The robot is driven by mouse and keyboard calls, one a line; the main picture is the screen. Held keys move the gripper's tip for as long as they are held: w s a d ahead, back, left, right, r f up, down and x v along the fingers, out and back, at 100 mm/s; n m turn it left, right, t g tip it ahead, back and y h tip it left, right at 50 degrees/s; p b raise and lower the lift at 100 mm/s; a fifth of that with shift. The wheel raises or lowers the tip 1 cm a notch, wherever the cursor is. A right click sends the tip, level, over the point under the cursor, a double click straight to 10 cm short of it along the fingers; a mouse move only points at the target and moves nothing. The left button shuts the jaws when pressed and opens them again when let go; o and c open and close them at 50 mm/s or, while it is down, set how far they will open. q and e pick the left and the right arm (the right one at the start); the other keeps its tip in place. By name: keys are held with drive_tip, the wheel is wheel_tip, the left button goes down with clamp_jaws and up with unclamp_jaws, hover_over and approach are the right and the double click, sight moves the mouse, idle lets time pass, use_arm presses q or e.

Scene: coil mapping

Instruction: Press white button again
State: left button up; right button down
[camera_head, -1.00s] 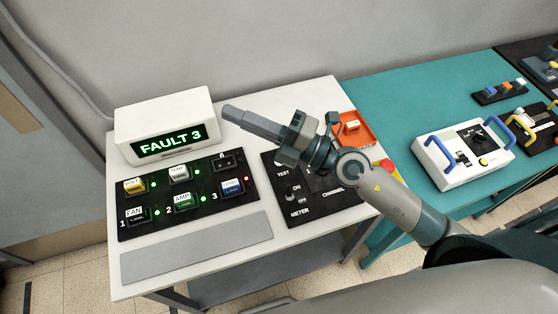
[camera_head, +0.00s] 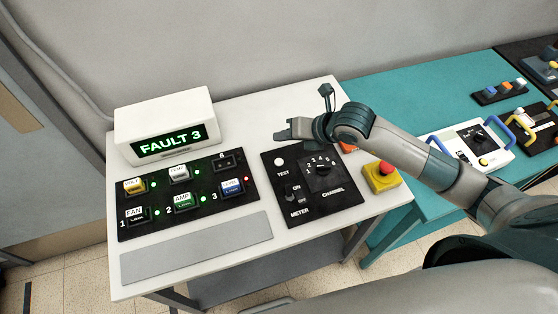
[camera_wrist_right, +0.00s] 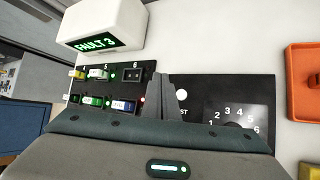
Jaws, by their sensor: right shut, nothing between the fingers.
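A round white TEST button (camera_head: 280,161) is on the black meter panel (camera_head: 340,203), at its upper left. In the right wrist view the white button (camera_wrist_right: 181,94) is just right of the fingers. A square white-capped button (camera_head: 179,172) is in the top row of the left black panel (camera_head: 245,205). My right gripper (camera_head: 280,133) is shut and empty. In the head view it shows just above the TEST button; it does not appear to touch it. The right wrist view shows its fingers (camera_wrist_right: 163,88) together. My left gripper is not in view.
A white display box (camera_head: 190,110) reads "FAULT 3". A red stop button on a yellow base (camera_head: 382,176) stands right of the meter panel. An orange tray (camera_wrist_right: 303,60) is partly hidden by my arm in the head view. A grey strip (camera_head: 195,248) lies in front.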

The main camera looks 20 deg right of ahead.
idle(0.3)
drive_tip(key=b, duration=0.5)
hover_over(282, 164)
wheel_tip(282, 164, down, 7)
drive_tip(key=shift+d+f, duration=0.1)
drive_tip(key=shift+f, duration=0.05)
drive_tip(key=shift+f+b, duration=0.6)
drive_tip(key=shift+f, duration=0.1)
drive_tip(key=shift+f, duration=0.15)
idle(1.3)
drive_tip(key=shift+f+b, duration=0.3)
drive_tip(key=shift+b, duration=0.15)
drive_tip(key=shift+f+b, duration=0.35)
drive_tip(key=shift+f, duration=0.05)
idle(0.7)
drive_tip(key=shift+r, duration=0.15)
drive_tip(key=shift+r+p, duration=0.55)
drive_tip(key=shift+r, duration=0.15)
